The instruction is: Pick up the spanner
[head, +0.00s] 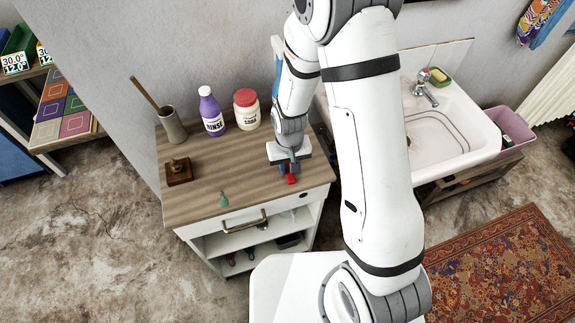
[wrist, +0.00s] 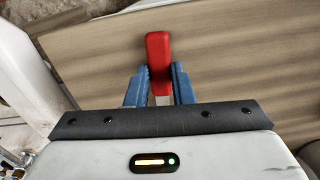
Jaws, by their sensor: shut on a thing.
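My gripper (head: 288,175) is low over the right part of the wooden cabinet top, near its front edge. In the wrist view its two blue fingers (wrist: 159,80) are shut on a red piece (wrist: 157,52), with a paler part showing below it between the fingers. The red piece (head: 291,179) also shows beneath the gripper in the head view. It looks like the handle of the spanner, but the rest is hidden by the gripper. I cannot tell whether it touches the top.
On the cabinet top (head: 240,175) stand a purple bottle (head: 211,113), a red-lidded jar (head: 246,110), a grey pot with a stick (head: 172,126), a small wooden block (head: 179,171) and a small green thing (head: 223,199). A sink (head: 436,135) is at right. The top's middle is clear.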

